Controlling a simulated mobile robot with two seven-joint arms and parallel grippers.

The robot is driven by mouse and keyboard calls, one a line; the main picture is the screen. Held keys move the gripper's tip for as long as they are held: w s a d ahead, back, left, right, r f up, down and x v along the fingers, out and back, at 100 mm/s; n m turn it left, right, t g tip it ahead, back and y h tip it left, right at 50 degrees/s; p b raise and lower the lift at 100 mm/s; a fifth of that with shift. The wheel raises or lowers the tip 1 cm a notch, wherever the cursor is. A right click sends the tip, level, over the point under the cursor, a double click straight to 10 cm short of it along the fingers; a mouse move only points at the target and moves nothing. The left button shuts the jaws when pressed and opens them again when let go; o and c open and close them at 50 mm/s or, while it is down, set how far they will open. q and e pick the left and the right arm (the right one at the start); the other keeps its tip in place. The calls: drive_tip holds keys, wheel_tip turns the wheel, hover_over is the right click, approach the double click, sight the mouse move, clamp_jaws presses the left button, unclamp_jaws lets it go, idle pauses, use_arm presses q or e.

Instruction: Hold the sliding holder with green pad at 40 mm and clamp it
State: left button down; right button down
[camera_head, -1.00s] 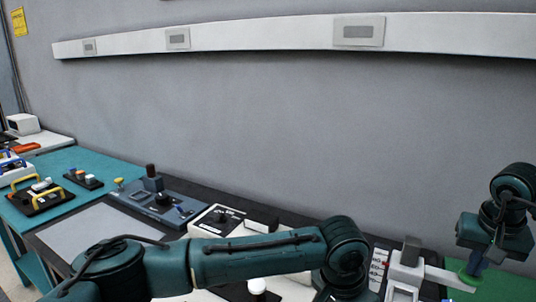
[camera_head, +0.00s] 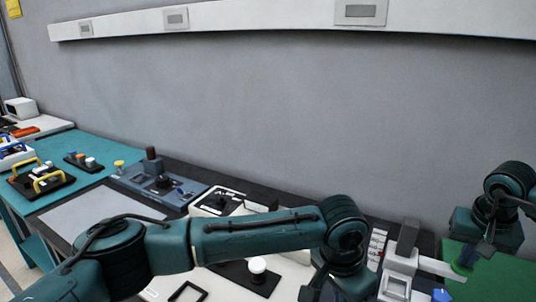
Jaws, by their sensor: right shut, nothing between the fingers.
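The sliding holder is a pale grey block (camera_head: 398,262) with an upright dark grey plate, at the lower right. My right gripper (camera_head: 476,255) points down right beside the pad. It is shut and empty; whether it touches the pad I cannot tell. My left arm crosses the lower middle, and its gripper (camera_head: 325,291) is partly cut off by the bottom edge, so its jaws do not show clearly. No scale reading is legible.
A white panel with a white round knob (camera_head: 258,265) lies behind and below my left arm. A blue-grey control box (camera_head: 160,187) stands on the bench at left. A green mat (camera_head: 515,279) lies at right. A blue part (camera_head: 441,296) shows at the bottom edge.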

drive_tip(key=shift+f, duration=0.5)
idle(0.3)
idle(0.4)
use_arm(q)
drive_tip(key=s+d+r+m+g+h, duration=0.1)
drive_tip(key=s+d+r+m+h, duration=0.15)
drive_tip(key=m, duration=0.35)
drive_tip(key=shift+y, duration=0.25)
drive_tip(key=x, duration=1)
drive_tip(key=shift+s+a+f, duration=0.3)
drive_tip(key=a, duration=0.2)
drive_tip(key=shift+a+f, duration=0.1)
drive_tip(key=shift+a, duration=0.2)
drive_tip(key=shift+a+f, duration=0.1)
drive_tip(key=shift+a, duration=0.5)
drive_tip(key=shift+a, duration=0.1)
